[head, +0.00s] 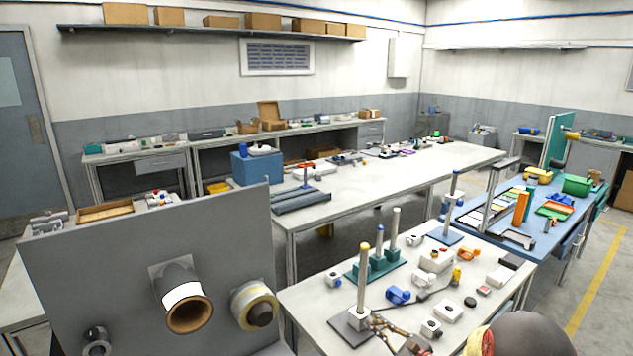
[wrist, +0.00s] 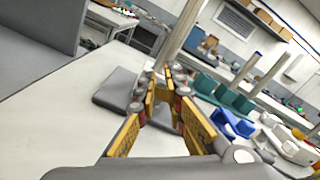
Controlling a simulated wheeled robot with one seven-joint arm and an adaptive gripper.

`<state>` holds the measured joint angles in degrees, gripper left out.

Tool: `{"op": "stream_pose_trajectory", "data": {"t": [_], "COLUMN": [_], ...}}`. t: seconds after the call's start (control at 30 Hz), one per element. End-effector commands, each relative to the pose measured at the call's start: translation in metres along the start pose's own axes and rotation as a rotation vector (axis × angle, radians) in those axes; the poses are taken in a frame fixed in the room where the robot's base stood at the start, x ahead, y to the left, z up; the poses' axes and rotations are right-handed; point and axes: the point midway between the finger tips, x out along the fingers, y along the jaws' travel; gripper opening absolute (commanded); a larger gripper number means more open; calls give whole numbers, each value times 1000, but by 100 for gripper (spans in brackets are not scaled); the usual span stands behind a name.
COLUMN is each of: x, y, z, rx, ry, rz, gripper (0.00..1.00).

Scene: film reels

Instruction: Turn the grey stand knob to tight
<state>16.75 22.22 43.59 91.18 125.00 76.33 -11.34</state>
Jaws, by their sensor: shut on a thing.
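The stand is a grey post with a yellow tip (head: 363,278), upright in a pale block on a dark grey base plate (head: 342,327) near the table's front edge. My gripper (head: 377,322) is at the right of the block, low by the post. In the wrist view the yellow fingers of my gripper (wrist: 165,80) converge at the foot of the post (wrist: 183,30), above the base plate (wrist: 112,92). They are shut on the grey stand knob, which is mostly hidden between the fingertips. Its turn position and any markings cannot be read.
A teal fixture (head: 377,266) with grey posts stands behind the stand. A blue clamp part (head: 398,295) and several white blocks lie to the right. A large grey panel (head: 130,240) with projecting cylinders rises at the left. In the wrist view, the white tabletop (wrist: 55,125) is clear at left.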

Motion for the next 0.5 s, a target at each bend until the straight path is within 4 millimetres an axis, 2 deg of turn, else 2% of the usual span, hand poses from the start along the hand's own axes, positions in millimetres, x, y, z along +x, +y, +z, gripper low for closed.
{"op": "stream_pose_trajectory", "data": {"t": [0.23, 0.5], "x": [-6, -35], "y": [-2, -2], "z": [4, 4], "rx": [1, 1], "ry": [1, 1], "rz": [0, -1], "gripper": [0, 0]}}
